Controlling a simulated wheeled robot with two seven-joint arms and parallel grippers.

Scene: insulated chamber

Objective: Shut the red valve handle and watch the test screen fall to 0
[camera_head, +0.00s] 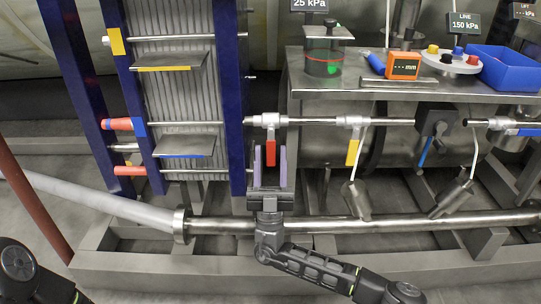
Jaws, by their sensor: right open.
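The red valve handle (270,146) hangs down in the picture from a silver valve (267,120) on the thin horizontal pipe, across the pipe's line. My right gripper (270,160) is open, its two fingers with purplish pads pointing up the picture. The handle shows between the fingers, and I cannot tell whether they touch it. A screen (315,4) at the top edge reads 25 kPa; its upper part is cut off. My left gripper is not in view; only a dark part of my arm shows at the bottom left.
A plate stack between blue frames (229,95) stands left of the handle. A yellow handle (352,152) and a blue-lever valve (434,127) are to the right. Above, a metal shelf (345,86) holds a jar, an orange gauge (403,66) and a blue bin (508,72). Another screen (464,23) reads LINE 150 kPa.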

